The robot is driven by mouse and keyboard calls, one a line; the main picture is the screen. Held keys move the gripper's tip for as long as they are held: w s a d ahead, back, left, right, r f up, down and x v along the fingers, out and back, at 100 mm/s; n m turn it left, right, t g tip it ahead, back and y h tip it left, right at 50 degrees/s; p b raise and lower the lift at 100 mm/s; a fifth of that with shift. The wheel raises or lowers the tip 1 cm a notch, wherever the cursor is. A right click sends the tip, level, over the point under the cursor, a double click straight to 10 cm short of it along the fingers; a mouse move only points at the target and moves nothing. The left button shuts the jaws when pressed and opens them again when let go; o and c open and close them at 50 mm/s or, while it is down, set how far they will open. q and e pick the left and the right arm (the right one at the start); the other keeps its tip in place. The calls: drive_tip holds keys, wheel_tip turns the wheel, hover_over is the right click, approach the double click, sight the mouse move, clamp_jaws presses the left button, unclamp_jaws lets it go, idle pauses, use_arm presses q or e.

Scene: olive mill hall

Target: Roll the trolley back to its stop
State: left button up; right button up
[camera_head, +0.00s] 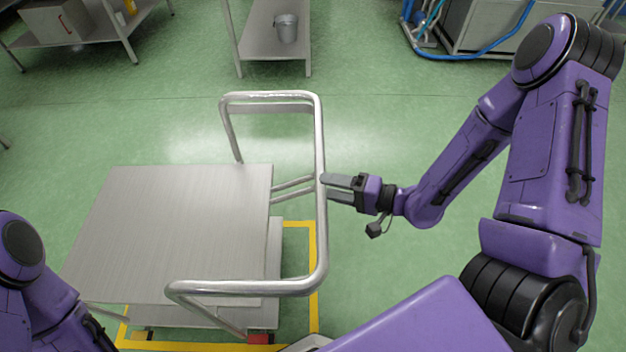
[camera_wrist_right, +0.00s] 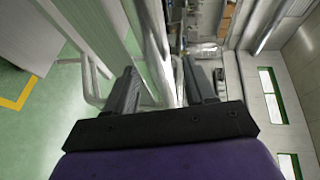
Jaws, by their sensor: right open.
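The trolley is a flat steel cart with a brushed grey deck (camera_head: 180,225) and a bent tubular push handle (camera_head: 321,235) on its right side. My right gripper (camera_head: 328,188) is open, with its fingertips at the handle's long bar. In the right wrist view, a handle tube (camera_wrist_right: 155,45) shows between the two open fingers (camera_wrist_right: 162,88); I cannot tell whether they touch it. A yellow floor outline (camera_head: 315,265) shows under and beside the trolley. A red part (camera_head: 260,338) shows low at its near right corner. My left gripper is out of view.
A steel shelf table (camera_head: 262,45) with a bucket (camera_head: 287,28) stands at the back. Another table (camera_head: 100,32) with a box (camera_head: 55,20) is at the far left. Machinery with a blue hose (camera_head: 480,50) stands at the back right. Green floor is clear between.

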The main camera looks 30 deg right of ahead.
drive_tip(key=x, duration=0.5)
drive_tip(key=shift+a, duration=0.1)
clamp_jaws()
drive_tip(key=shift+w, duration=0.1)
